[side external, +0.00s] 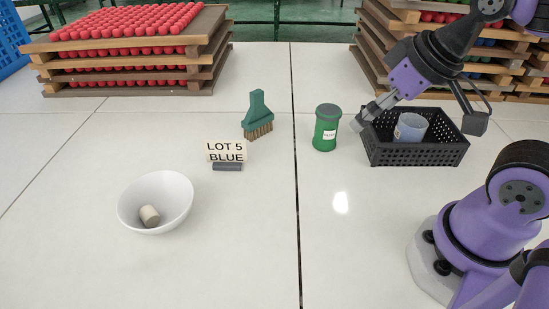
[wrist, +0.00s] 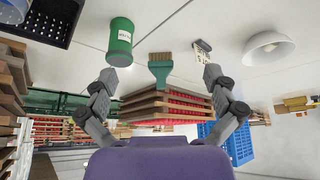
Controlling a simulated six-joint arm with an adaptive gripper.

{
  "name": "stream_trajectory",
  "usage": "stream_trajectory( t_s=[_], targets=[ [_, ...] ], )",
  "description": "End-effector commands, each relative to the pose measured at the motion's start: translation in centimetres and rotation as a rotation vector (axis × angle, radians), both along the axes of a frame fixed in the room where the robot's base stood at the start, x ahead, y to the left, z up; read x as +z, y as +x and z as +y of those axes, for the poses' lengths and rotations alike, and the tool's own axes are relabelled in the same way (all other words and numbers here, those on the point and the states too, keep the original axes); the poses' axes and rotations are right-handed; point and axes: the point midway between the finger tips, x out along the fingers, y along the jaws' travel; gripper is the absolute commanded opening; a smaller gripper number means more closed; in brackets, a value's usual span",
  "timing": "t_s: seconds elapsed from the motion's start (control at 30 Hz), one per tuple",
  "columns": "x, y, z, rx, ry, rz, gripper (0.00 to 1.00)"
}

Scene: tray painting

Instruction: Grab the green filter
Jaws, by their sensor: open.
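The green filter (side external: 326,132) is a green canister with a dark grey lid and a white label. It stands upright on the white table, left of the black crate. In the wrist view the filter (wrist: 120,42) is at the upper left, near the left fingertip. My gripper (wrist: 161,74) is wide open with nothing between its fingers. In the side view my gripper (side external: 418,114) is above the crate, with one fingertip close to the filter's right side; I cannot tell the exact gap.
A black crate (side external: 418,155) holds a pale blue cup (side external: 411,126). A green brush (side external: 257,112) and a "LOT 5 BLUE" sign (side external: 226,151) stand left of the filter. A white bowl (side external: 172,190) holds a small plug. Wooden tray stacks stand behind.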

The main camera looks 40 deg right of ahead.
Motion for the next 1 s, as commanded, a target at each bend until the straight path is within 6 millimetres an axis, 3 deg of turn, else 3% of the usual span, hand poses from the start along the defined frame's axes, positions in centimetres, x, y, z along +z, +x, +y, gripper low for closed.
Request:
stream_trajectory(
  t_s=[0.17,0.4,0.6,1.0],
  targets=[
    [-0.1,2.1,-1.2,-0.013,-0.010,0.027,1.00],
    [-2.3,8.0,-5.9,-0.037,-0.010,0.083,1.00],
    [-4.4,10.5,-8.8,-0.044,0.002,0.099,1.00],
    [-9.3,12.6,-9.2,-0.043,0.003,0.100,1.00]
  ],
)
